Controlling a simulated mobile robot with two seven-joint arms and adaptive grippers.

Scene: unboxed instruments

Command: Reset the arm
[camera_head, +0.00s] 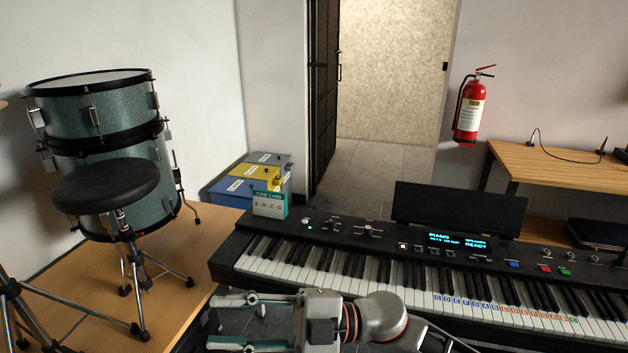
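My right gripper (215,321) is at the bottom centre of the head view, in front of the keyboard's near left part. Its arm comes in from the right, and its fingers point left. The two fingers are spread wide apart, with nothing seen between them. My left gripper is not in view. The electric keyboard (340,262) stands behind my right gripper, and its screen is lit with the word "PIANO". My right arm hides part of the keyboard's front edge.
Green drums (100,108) and a black round stool (106,186) stand on a wooden floor at left. A tune card (269,205) stands before coloured boxes (250,178). A fire extinguisher (469,112) hangs on the wall. A wooden table (565,160) is at right. A doorway is behind.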

